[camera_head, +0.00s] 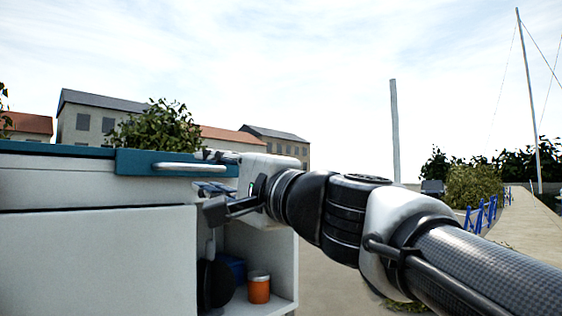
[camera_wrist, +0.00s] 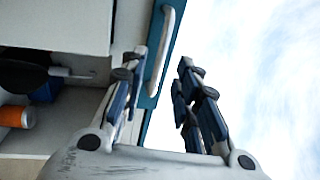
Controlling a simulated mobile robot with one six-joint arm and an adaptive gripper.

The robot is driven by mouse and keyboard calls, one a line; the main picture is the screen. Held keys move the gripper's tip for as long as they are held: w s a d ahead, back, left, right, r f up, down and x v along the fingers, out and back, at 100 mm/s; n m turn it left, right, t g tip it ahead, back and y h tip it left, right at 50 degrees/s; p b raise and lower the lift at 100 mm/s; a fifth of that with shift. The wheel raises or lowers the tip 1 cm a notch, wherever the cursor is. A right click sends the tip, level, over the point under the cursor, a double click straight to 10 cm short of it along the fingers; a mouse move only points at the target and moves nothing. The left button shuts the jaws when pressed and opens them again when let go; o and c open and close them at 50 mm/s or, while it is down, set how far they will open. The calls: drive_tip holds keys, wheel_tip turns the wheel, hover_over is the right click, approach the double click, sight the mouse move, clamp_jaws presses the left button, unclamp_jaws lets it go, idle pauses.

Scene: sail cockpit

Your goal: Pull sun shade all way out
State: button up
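A teal panel (camera_head: 135,162) with a pale bar handle (camera_head: 180,167) sits at the top front of the white cabinet; it looks like the front of the sun shade. The teal panel (camera_wrist: 170,62) and handle (camera_wrist: 169,35) also show in the wrist view. My gripper (camera_head: 213,172) is at the right end of the handle in the head view, partly hidden behind my own wrist. In the wrist view my gripper (camera_wrist: 162,62) has its fingers spread, with the handle's near end showing between them. I cannot tell whether a finger touches it.
Below, the white cabinet (camera_head: 95,250) has an open compartment holding an orange jar (camera_head: 259,288), a blue box (camera_head: 232,268) and a dark round pan-like item (camera_head: 215,284). A bush (camera_head: 157,132) and houses stand behind. Open pavement lies to the right.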

sight(197, 168)
drive_tip(key=p+x, duration=0.1)
drive_tip(key=x, duration=0.5)
drive_tip(key=shift+w+a, duration=0.1)
drive_tip(key=shift+a, duration=0.05)
clamp_jaws()
idle(0.6)
